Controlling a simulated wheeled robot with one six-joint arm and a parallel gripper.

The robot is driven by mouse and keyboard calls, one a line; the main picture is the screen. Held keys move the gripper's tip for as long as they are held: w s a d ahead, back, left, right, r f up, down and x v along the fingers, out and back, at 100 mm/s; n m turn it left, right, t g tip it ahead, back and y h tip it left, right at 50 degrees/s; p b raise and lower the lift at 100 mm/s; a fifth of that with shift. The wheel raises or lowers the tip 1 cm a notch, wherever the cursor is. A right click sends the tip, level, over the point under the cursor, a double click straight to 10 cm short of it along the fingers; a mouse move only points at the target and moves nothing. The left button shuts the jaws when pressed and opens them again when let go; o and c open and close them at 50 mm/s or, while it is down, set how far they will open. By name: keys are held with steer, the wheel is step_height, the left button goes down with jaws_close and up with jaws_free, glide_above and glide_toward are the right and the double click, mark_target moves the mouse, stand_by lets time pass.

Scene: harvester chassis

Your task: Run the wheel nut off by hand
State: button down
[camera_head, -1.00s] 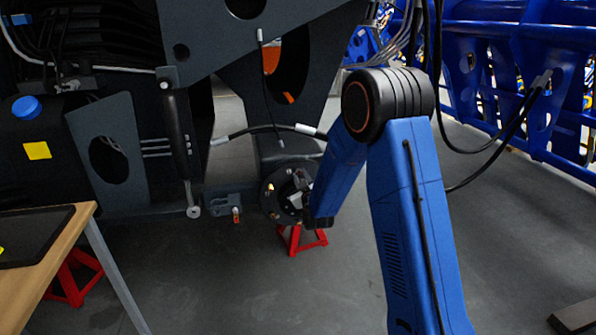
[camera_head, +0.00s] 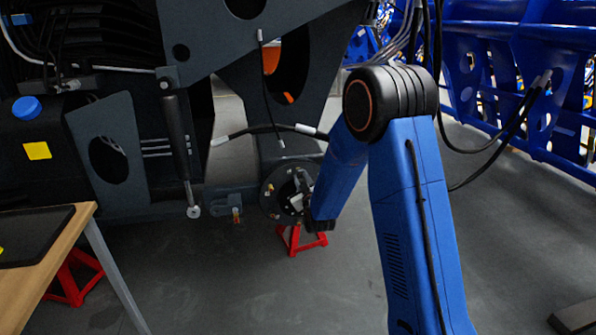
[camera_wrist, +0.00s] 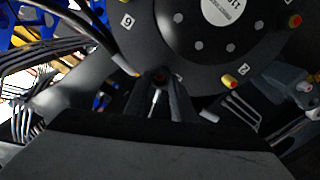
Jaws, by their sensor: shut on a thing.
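The dark round wheel hub (camera_head: 270,194) sits low at the middle of the head view. In the wrist view, the hub face (camera_wrist: 172,48) fills the top and carries number labels and a pale centre cap. My gripper (camera_wrist: 159,84) is at the lower rim of the hub, its fingers closed around the wheel nut (camera_wrist: 160,77). Only a small dark, reddish bit of the nut shows between the fingertips. In the head view my gripper (camera_head: 299,191) is against the hub's right side, and the nut is hidden. I cannot tell how far the nut sits along its stud.
Other studs with yellow and red ends, such as one stud (camera_wrist: 230,82), stand around the hub. Hoses (camera_wrist: 50,45) run at the wrist view's left. A red stand (camera_head: 300,241) is below the hub. A wooden table (camera_head: 50,262) is at left; blue framework (camera_head: 510,60) is at right.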

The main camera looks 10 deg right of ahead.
steer(key=s, duration=0.6)
steer(key=shift+s, duration=0.3)
stand_by(0.5)
steer(key=s+d+f, duration=0.1)
steer(key=d+f, duration=0.2)
steer(key=f, duration=1)
steer(key=s+d+f, duration=0.1)
steer(key=d+f, duration=0.3)
steer(key=f, duration=0.9)
steer(key=shift+s+f, duration=0.15)
steer(key=shift+s, duration=0.15)
